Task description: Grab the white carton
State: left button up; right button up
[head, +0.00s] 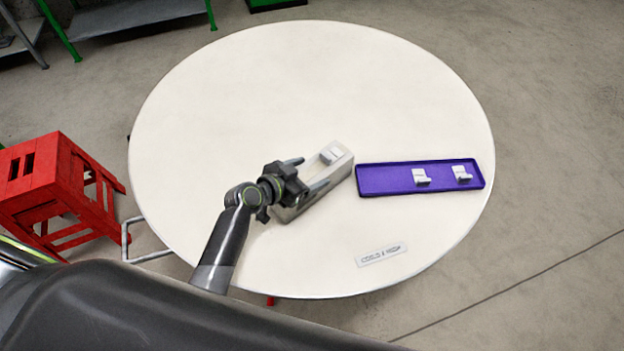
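A long pale, off-white box (341,171), the only carton-like thing I see, lies slantwise on the round white table (230,110). A small white block-like piece (331,155) shows on its far end. My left gripper (306,175) is over the near and middle part of this box, its two fingers spread apart along the box's direction of view. The gripper hides part of the box, and I cannot tell whether the fingers touch it. Nothing shows held between them. My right gripper is not in view.
A purple tray (385,181) with two small white pieces (421,177) lies just right of the box. A small label plate (381,255) lies near the front edge. A red stool (50,185) stands left of the table. The table's back and left are clear.

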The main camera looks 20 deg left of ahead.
pick_arm(q)
jog(key=c, duration=1.2)
jog(key=shift+w+r, duration=0.1)
jog(key=shift+r, duration=0.05)
jog(key=shift+c, duration=0.3)
